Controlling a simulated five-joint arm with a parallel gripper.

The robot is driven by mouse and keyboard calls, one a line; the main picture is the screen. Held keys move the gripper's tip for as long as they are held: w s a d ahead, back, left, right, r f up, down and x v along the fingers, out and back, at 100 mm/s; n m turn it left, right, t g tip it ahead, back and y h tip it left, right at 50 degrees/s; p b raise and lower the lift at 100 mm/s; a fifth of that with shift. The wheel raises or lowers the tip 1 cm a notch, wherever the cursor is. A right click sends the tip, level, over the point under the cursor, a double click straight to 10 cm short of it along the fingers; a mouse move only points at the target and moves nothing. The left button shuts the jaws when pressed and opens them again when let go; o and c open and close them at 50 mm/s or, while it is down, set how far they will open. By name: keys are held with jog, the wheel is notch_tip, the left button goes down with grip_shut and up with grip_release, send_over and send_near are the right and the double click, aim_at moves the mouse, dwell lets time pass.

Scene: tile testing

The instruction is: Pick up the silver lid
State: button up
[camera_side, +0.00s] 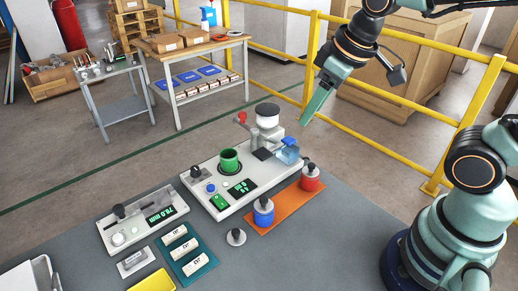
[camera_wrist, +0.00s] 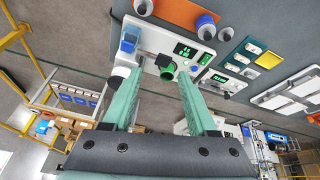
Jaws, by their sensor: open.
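The silver lid (camera_side: 236,238) is a small grey disc with a dark knob. It lies on the grey table in the side view, just left of the blue canister. In the wrist view a small grey round shape that looks like the lid (camera_wrist: 226,34) shows near the top, right of the fingers. My gripper (camera_side: 304,122) hangs high, behind and right of the bench machine, well away from the lid. In the wrist view my gripper (camera_wrist: 158,82) has its two green fingers apart with nothing held between them.
An orange mat (camera_side: 286,205) holds a blue canister (camera_side: 263,214) and a red canister (camera_side: 309,182), both topped with knobbed lids. The white machine (camera_side: 215,205) with a green cup (camera_side: 229,160) stands behind. A teal tray (camera_side: 203,262) lies left of the lid. Table front right is clear.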

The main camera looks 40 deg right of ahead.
jog(key=w+a+f+n+g, duration=0.1)
jog(key=a+f+n, duration=0.2)
jog(key=a+n, duration=0.15)
jog(key=w+a+f+n+g, duration=0.2)
jog(key=a+n, duration=0.1)
jog(key=a, duration=0.3)
jog(key=n+g, duration=0.1)
jog(key=n, duration=0.4)
send_over(236, 231)
notch_tip(236, 231, down, 7)
jog(key=shift+h, duration=0.3)
jog(key=f, duration=0.5)
jog(key=shift+s, duration=0.25)
jog(key=shift+w+f, duration=0.15)
jog(key=shift+f, duration=1.45)
jog(key=shift+w+f, duration=0.1)
jog(key=shift+f, duration=1.45)
grip_shut()
